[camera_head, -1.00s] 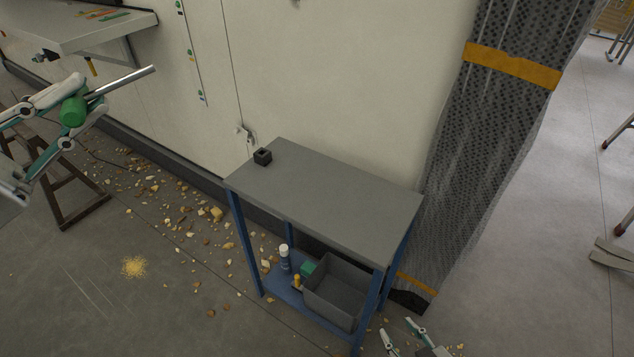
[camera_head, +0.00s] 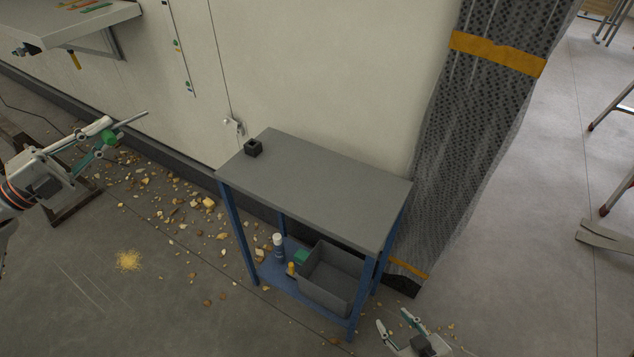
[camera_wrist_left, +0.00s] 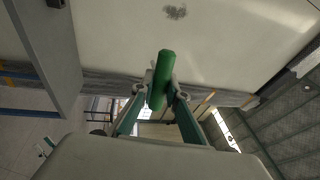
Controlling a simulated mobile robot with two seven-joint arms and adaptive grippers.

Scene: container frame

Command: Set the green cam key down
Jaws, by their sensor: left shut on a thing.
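The green cam key (camera_head: 109,137) has a green handle and a thin metal rod pointing right and slightly up. My left gripper (camera_head: 106,138) is shut on the green handle and holds it in the air at the left, above the rubble-strewn floor and clear of the bench. In the left wrist view, the green handle (camera_wrist_left: 161,80) sits between the fingertips of my left gripper (camera_wrist_left: 161,92); the rod is not seen there. My right gripper (camera_head: 394,319) is open and looks empty at the bottom edge, below the bench.
A grey-topped bench (camera_head: 320,184) with blue legs stands at the wall. A small black hollow block (camera_head: 254,148) sits on its far left corner; the rest of its top is bare. A grey bin (camera_head: 330,276) is on the lower shelf. A wall shelf (camera_head: 75,30) is upper left.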

